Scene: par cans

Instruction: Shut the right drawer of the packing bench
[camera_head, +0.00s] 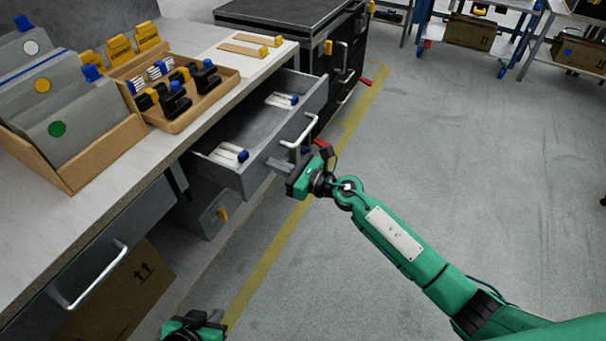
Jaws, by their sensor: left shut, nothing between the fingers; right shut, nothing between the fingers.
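The right drawer (236,176) of the packing bench (165,150) stands pulled out. It is grey with a pale bar handle (302,131) on its front, and two small white items with blue parts lie inside. My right gripper (283,163) is shut and empty, with its fingertips close to the drawer front just below the handle. I cannot tell whether they touch it. My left gripper (194,330) is at the bottom edge, low in front of the bench and away from the right drawer. Its fingers are mostly cut off by the frame.
The left drawer (120,245) has a pale handle. A cardboard box (120,290) and a grey bin (208,217) sit under the bench. A tray of black items (185,120) and a file box (85,170) stand on top. A dark cabinet (342,60) is behind; floor at right is clear.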

